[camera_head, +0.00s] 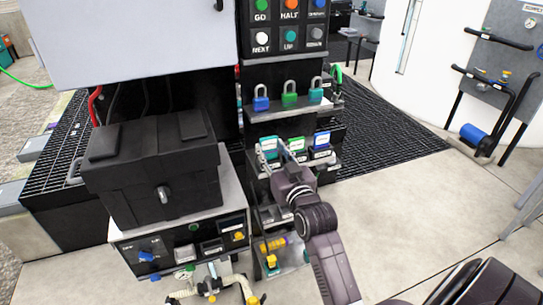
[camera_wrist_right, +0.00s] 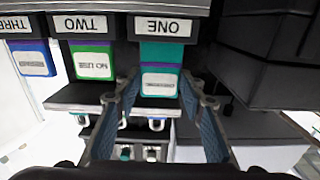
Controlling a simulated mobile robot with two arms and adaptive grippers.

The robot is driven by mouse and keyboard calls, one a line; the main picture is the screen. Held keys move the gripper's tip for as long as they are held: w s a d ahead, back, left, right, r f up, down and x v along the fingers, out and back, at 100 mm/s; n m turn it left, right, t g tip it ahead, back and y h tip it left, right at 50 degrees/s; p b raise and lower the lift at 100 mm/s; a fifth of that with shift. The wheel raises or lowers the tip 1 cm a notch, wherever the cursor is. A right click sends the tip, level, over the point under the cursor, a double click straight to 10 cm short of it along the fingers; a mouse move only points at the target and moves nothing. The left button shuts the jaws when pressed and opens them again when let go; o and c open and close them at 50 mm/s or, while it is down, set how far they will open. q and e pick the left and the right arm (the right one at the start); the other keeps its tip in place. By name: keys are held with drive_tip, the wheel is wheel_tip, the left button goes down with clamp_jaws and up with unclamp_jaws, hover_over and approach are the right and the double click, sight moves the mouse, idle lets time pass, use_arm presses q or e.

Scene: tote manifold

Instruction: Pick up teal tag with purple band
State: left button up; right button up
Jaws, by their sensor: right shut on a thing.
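The teal tag with a purple band (camera_wrist_right: 160,52) hangs under the label ONE in the right wrist view, which shows the labels upside down. It has a white label on its lower part. It also shows in the head view (camera_head: 268,143), leftmost in the row of tags. My right gripper (camera_head: 276,155) is at this tag, with its fingers on either side of it in the wrist view (camera_wrist_right: 160,90), shut on it. The tag still sits in its slot. My left gripper is not in view.
A green tag (camera_wrist_right: 92,62) and a blue tag (camera_wrist_right: 32,60) hang beside it under TWO and THREE. Blue, green and teal padlocks (camera_head: 289,98) stand on the shelf above. A black box (camera_head: 155,170) stands to the left. Open floor (camera_head: 420,195) lies to the right.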

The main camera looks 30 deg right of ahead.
wheel_tip(320, 180, up, 18)
drive_tip(key=p, duration=0.1)
drive_tip(key=shift+f, duration=0.15)
idle(1.1)
